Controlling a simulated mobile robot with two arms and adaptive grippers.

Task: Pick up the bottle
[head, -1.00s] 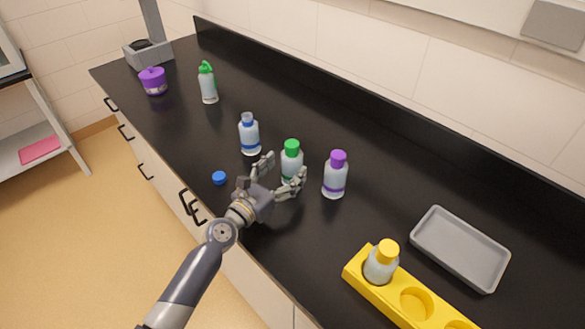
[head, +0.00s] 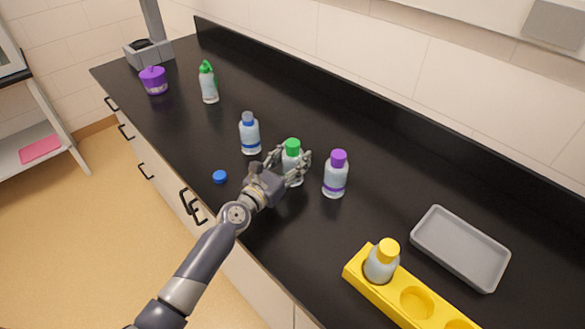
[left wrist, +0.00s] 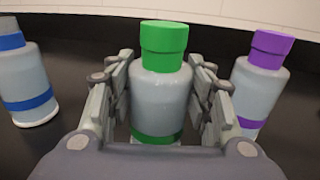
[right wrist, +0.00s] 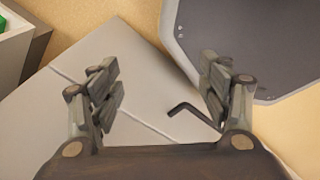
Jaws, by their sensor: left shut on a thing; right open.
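The bottle with the green cap (head: 292,147) stands upright on the black counter, between a blue-banded bottle and a purple-capped bottle. My left gripper (head: 290,167) is shut on it, one finger on each side of its body. In the left wrist view the green-capped bottle (left wrist: 162,95) fills the space between the fingers (left wrist: 162,100), its green band showing low down. My right gripper (right wrist: 160,95) is open and empty in the right wrist view, above the floor and near a cabinet front.
The blue-banded bottle (head: 250,135) and purple-capped bottle (head: 336,175) stand close on either side. A blue cap (head: 220,177) lies near the front edge. A yellow rack (head: 357,268) holds a yellow-capped bottle (head: 382,262). A grey tray (head: 429,240) lies at right.

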